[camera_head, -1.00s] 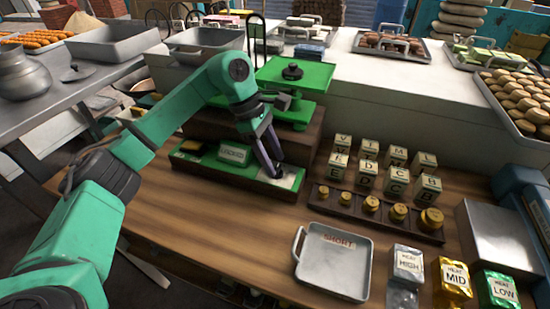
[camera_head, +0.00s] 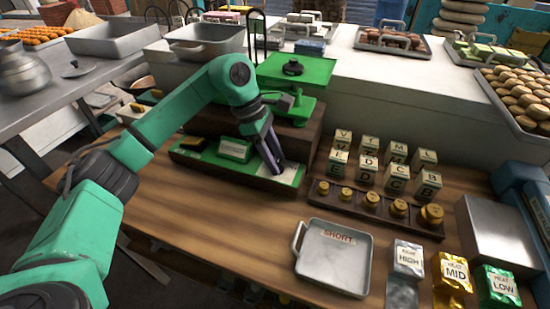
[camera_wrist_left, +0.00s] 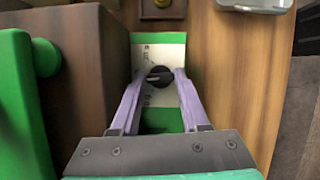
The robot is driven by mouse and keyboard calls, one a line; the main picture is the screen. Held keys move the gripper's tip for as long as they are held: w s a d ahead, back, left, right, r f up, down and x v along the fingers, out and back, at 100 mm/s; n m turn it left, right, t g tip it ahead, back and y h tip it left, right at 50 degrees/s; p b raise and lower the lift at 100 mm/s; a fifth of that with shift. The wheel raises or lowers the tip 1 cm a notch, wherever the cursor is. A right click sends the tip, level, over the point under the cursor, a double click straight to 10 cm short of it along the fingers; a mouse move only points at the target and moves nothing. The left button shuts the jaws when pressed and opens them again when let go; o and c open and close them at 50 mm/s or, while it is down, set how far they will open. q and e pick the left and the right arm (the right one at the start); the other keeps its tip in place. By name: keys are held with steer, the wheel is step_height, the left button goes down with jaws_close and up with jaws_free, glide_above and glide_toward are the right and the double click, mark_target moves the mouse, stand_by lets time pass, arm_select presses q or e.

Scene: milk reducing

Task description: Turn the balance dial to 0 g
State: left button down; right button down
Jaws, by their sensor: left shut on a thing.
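The green balance (camera_head: 300,72) stands on a wooden base at the back of the table. Its low green front ledge carries a white dial plate (camera_head: 291,178), which also shows in the wrist view (camera_wrist_left: 146,54). The black round dial (camera_wrist_left: 159,76) sits on this plate, with a pale pointer mark towards its left side. My left gripper (camera_wrist_left: 160,78) reaches down over the plate, its two purple fingers shut on either side of the dial. In the head view my left gripper (camera_head: 275,170) hides the dial. The scale markings are too small to read.
Right of the dial are lettered cubes (camera_head: 397,178) and a dark rack (camera_head: 372,207) of brass weights. A metal tray marked SHORT (camera_head: 335,262) lies in front. HEAT packets (camera_head: 454,278) stand at the front right. The wooden tabletop at left front is clear.

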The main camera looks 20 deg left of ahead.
arm_select(q)
steer(key=n+t+b, duration=0.2)
steer(key=n, duration=0.2)
steer(key=shift+s+n, duration=0.1)
steer(key=shift+n, duration=0.3)
steer(key=n+t+y+b, duration=0.1)
steer(key=n, duration=0.2)
steer(key=shift+d, duration=0.1)
steer(key=shift+s+r+n+t+y+b, duration=0.1)
steer(key=shift+n+t+y+b, duration=0.15)
steer(key=shift+n, duration=0.5)
steer(key=shift+r+n+t+y+b, duration=0.15)
steer(key=shift+n+b, duration=0.2)
steer(key=shift+n, duration=0.4)
steer(key=shift+f, duration=0.1)
steer(key=c, duration=0.7)
jaws_free()
steer(key=v, duration=1.4)
steer(key=shift+s+r+b, duration=0.15)
steer(key=shift+r+b, duration=0.1)
steer(key=shift+b, duration=0.1)
